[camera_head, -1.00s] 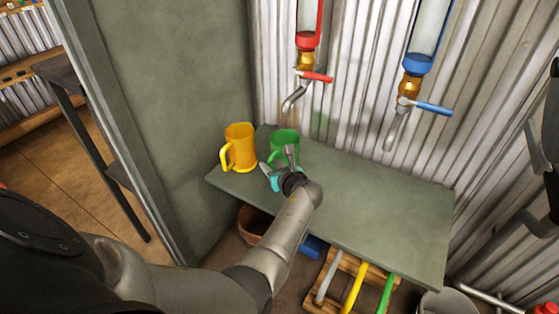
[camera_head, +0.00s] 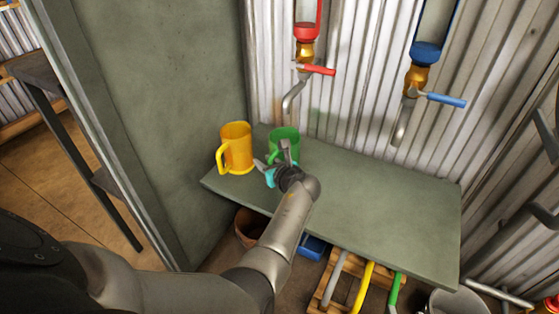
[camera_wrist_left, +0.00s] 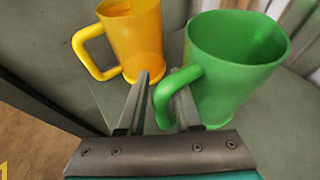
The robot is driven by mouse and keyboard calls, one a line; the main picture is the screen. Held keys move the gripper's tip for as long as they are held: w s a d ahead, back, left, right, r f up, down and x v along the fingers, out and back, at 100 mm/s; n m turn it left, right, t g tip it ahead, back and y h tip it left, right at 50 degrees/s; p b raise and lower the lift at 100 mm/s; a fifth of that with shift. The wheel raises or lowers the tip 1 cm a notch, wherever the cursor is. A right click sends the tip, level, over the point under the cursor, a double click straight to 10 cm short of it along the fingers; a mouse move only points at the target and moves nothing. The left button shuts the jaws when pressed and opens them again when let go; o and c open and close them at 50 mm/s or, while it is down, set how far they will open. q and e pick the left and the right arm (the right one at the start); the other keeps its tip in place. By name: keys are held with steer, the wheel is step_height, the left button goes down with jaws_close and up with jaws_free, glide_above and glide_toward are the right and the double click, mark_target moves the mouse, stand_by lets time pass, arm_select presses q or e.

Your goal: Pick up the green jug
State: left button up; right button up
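The green jug (camera_head: 285,142) stands upright at the back left of the grey-green shelf (camera_head: 370,205). In the left wrist view the green jug (camera_wrist_left: 235,62) is close, on the right, its handle toward me. My left gripper (camera_head: 273,156) is at the jug's near side. In the wrist view its fingers (camera_wrist_left: 163,88) are apart, one on each side of the handle, with a gap visible beside the left finger. Whether the other finger touches the handle is unclear. The arm and fingers hide the jug's lower front in the head view. My right gripper is not in view.
A yellow jug (camera_head: 236,147) stands just left of the green one, close to the left finger. A red-handled tap (camera_head: 305,68) and a blue-handled tap (camera_head: 420,92) hang on the corrugated wall behind. A grey panel (camera_head: 170,110) stands left. The shelf's right side is clear.

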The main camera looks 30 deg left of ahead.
arm_select(q)
jaws_close()
stand_by(0.3)
stand_by(1.2)
